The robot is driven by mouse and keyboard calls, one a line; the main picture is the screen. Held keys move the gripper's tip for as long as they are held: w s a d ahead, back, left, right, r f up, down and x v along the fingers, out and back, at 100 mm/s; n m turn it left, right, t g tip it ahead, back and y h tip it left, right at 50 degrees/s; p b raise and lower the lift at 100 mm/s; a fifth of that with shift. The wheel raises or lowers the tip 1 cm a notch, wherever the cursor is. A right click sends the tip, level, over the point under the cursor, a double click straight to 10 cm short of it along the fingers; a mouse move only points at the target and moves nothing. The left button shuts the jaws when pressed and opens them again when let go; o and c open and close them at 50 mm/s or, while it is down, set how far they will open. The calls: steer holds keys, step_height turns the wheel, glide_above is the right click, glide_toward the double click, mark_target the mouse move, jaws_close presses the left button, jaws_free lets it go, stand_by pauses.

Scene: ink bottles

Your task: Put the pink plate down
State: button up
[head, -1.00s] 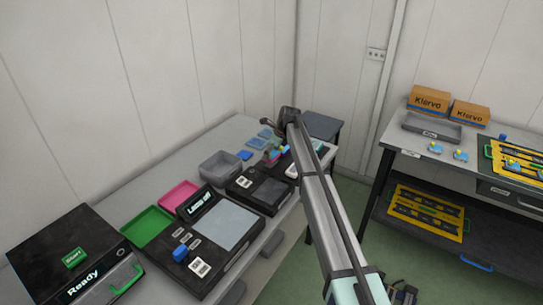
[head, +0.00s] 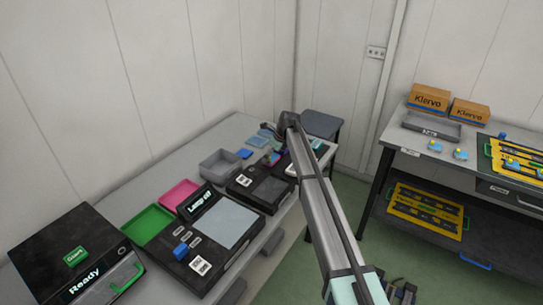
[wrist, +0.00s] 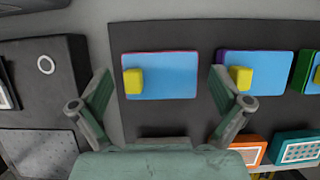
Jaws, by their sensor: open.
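The pink plate (wrist: 160,76) shows in the wrist view as a blue-faced block with a thin pink-red edge and a yellow knob at its left. It sits on a dark surface. My gripper (wrist: 161,92) is open, one finger on each side of this plate, with gaps visible beside it; I cannot tell the height between them. In the head view my gripper (head: 284,128) is small and dark at the far end of the table, and the plate is not clearly told apart there.
Another plate (wrist: 270,70) with a purple edge is close at right, with a green-edged one beyond it. Orange and teal blocks (wrist: 294,148) are lower right. In the head view, a grey bin (head: 218,165), a pink tray (head: 178,193) and a green tray (head: 148,225) stand left.

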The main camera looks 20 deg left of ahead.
steer(key=b+v, duration=0.3)
steer(key=v, duration=0.9)
steer(key=shift+r, duration=0.15)
